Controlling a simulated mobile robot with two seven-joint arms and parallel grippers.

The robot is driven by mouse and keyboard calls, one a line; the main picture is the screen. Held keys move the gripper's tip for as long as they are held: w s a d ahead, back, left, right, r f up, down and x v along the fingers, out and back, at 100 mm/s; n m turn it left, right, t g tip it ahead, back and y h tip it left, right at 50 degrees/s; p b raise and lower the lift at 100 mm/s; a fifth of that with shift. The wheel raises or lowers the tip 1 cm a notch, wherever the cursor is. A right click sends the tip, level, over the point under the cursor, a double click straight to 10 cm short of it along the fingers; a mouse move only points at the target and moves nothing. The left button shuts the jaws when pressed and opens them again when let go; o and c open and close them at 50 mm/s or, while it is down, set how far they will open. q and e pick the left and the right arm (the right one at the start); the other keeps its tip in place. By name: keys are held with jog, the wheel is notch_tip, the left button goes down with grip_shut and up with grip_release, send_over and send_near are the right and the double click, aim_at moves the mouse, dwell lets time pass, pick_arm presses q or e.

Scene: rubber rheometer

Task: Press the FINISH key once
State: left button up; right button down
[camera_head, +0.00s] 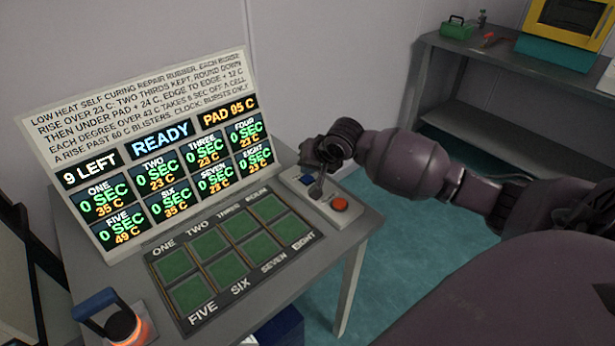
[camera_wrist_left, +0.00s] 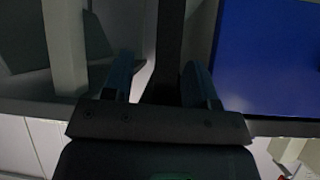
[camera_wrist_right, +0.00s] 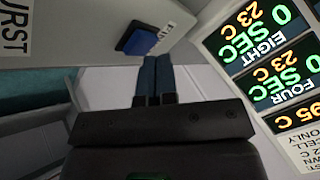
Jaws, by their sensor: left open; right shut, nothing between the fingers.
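A blue key (camera_head: 306,180) sits on the light control box (camera_head: 352,213) at the right side of the table. An orange-red button (camera_head: 340,204) is on the same box, nearer the front. My right gripper (camera_head: 317,190) is shut and empty, with its fingertips (camera_wrist_right: 157,58) close beside the blue key; I cannot tell whether they touch it. My left gripper (camera_wrist_left: 158,80) is open and empty, outside the head view.
A tilted display (camera_head: 150,140) reads READY and 9 LEFT. A tray of green cells (camera_head: 225,268) lies before it. A blue-handled tool (camera_head: 95,303) with a glowing orange base stands front left. A blue box (camera_wrist_left: 268,55) is near my left gripper. A bench (camera_head: 500,70) stands behind.

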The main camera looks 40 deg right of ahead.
pick_arm(q)
jog(key=shift+a, duration=0.15)
pick_arm(e)
jog(key=shift+f, duration=0.3)
pick_arm(q)
jog(key=shift+r, duration=0.1)
pick_arm(e)
jog(key=shift+f, duration=0.3)
dwell(0.4)
jog(key=shift+s+f, duration=0.1)
jog(key=shift+f, duration=0.15)
dwell(0.4)
pick_arm(q)
jog(key=shift+r, duration=0.1)
pick_arm(e)
jog(key=shift+r+p, duration=1)
jog(key=shift+r, duration=0.1)
pick_arm(q)
jog(key=r, duration=0.1)
jog(key=w+r, duration=0.1)
jog(key=shift+r+t, duration=0.3)
jog(key=shift+r, duration=0.1)
